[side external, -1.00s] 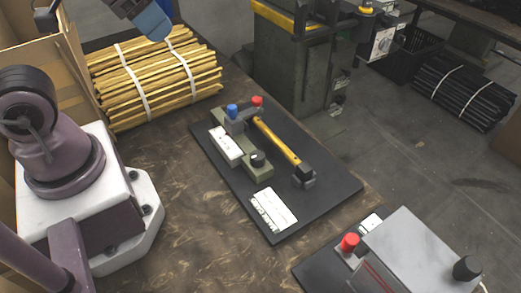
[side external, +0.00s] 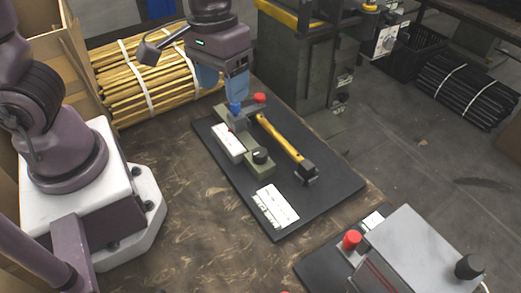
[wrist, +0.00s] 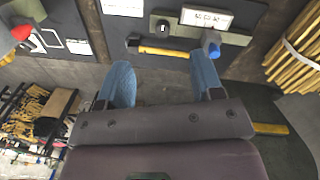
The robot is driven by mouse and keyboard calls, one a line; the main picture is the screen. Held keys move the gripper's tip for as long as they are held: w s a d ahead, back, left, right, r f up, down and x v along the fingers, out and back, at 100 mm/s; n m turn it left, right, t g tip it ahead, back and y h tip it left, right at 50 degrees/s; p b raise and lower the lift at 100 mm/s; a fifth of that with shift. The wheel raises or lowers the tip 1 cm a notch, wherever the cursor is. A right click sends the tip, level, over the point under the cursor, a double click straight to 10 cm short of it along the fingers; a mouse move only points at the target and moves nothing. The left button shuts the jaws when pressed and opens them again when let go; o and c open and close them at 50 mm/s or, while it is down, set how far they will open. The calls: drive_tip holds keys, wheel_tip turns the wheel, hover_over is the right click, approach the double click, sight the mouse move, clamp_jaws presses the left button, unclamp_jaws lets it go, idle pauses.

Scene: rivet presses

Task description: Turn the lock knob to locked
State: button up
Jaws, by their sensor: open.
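A black round knob (side external: 260,156) with a pale mark sits on an olive-green fixture (side external: 257,172) on the black board (side external: 322,203). In the wrist view the black knob (wrist: 163,27) is near the top. A blue knob (side external: 235,108) and a red knob (side external: 260,98) stand at the fixture's far end; the blue knob (wrist: 211,46) shows beyond one finger in the wrist view. Which one is the lock knob cannot be read from the labels. My gripper (side external: 222,86) is open and empty, fingers pointing down above the far end of the fixture; it also shows in the wrist view (wrist: 160,68).
A yellow-handled lever (side external: 280,138) with a dark head lies along the fixture. A grey box unit (side external: 415,250) with a red button (side external: 351,240) stands at the front right. Bundled yellow rods (side external: 140,85) lie at the back left.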

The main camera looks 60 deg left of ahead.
sight(261, 153)
drive_tip(key=w+f+n+y, duration=0.1)
drive_tip(key=w+f+n, duration=0.6)
drive_tip(key=n, duration=0.5)
drive_tip(key=f, duration=0.8)
drive_tip(key=d+f, duration=0.1)
drive_tip(key=f, duration=0.3)
drive_tip(key=shift+s+f, duration=0.2)
drive_tip(key=shift+f, duration=0.1)
drive_tip(key=c, duration=0.9)
